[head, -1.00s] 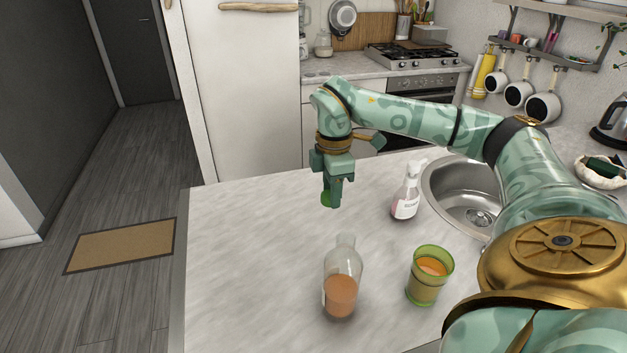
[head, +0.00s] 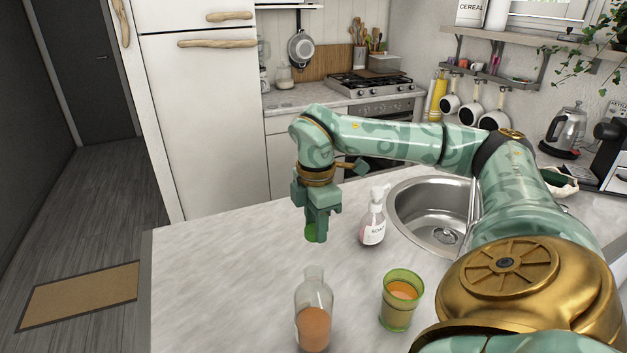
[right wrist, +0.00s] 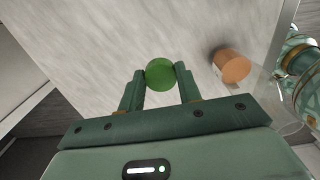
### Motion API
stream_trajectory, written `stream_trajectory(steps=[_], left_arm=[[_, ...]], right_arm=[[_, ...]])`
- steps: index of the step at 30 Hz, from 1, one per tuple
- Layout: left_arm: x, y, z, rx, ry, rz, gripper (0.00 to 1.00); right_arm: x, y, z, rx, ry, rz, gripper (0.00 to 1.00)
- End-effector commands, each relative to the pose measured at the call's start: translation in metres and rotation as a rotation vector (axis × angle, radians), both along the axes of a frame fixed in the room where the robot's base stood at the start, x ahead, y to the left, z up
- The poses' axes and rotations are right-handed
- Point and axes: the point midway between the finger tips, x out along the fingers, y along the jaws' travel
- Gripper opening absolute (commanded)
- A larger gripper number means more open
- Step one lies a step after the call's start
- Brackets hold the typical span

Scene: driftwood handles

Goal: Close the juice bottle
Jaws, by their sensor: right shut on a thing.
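The juice bottle (head: 314,318) is clear, stands upright on the counter and holds orange juice; no cap is on its neck. My right gripper (head: 316,236) is shut on a green cap (head: 311,231), held above the counter beyond the bottle. In the right wrist view the green cap (right wrist: 160,73) sits between the fingertips (right wrist: 162,75). The blurred orange shape in that view, to the right of the cap, looks like the bottle (right wrist: 231,66). My left gripper is not in view.
A green glass (head: 401,300) with orange juice stands right of the bottle. A soap bottle (head: 373,220) stands beside the sink (head: 440,215). The counter (head: 215,285) is clear to the left. Stove and shelves lie farther back.

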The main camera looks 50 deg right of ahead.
Motion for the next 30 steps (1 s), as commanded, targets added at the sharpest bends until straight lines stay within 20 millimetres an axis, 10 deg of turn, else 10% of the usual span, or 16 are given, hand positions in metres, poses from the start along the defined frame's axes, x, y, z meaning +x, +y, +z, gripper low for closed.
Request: stream_trajectory(steps=[30], left_arm=[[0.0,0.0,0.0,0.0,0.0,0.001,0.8]], right_arm=[[0.032,0.147,-0.002,-0.004,-0.001,3.085,0.13]])
